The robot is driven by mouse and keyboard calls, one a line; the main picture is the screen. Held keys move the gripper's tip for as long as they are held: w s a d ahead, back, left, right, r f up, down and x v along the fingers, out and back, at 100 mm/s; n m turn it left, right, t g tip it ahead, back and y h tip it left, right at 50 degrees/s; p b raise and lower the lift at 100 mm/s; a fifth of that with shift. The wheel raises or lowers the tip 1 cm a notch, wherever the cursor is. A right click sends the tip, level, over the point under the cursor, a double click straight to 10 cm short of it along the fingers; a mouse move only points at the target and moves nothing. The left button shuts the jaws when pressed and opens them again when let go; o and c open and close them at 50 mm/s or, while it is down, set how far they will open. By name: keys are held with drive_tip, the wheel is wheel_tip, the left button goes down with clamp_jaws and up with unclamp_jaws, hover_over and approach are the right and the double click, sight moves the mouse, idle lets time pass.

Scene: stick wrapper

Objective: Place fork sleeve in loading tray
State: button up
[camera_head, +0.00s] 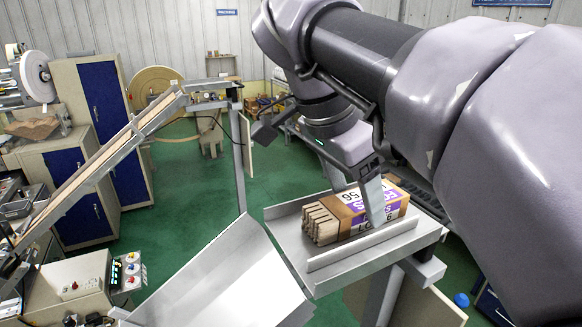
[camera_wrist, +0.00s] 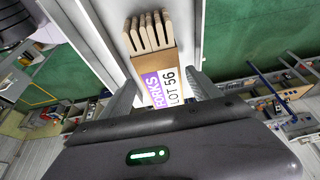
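The fork sleeve (camera_head: 391,207) is a brown carton band with white and purple labels around a bundle of pale wooden forks (camera_head: 321,224). It lies flat in the grey metal loading tray (camera_head: 362,243), between the raised side walls. In the wrist view the sleeve (camera_wrist: 160,88) reads "FORKS LOT 56", and the fork ends point away from my gripper. My gripper (camera_wrist: 162,82) reaches down over the sleeve with one finger on each side. The fingers look open, with narrow gaps beside the sleeve. In the head view one finger (camera_head: 373,202) covers part of the sleeve's near side.
A wide sloped metal chute (camera_head: 222,285) adjoins the tray's left end. A narrow inclined rail (camera_head: 100,160) runs up at the left. A control box with buttons (camera_head: 132,268) and blue-doored cabinets (camera_head: 104,100) stand on the left. Green floor lies free between them.

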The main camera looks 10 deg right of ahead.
drive_tip(key=shift+s, duration=0.15)
drive_tip(key=shift+r, duration=0.3)
drive_tip(key=p+v, duration=0.6)
drive_tip(key=v, duration=0.5)
drive_tip(key=shift+r, duration=0.35)
drive_tip(key=shift+a, duration=0.15)
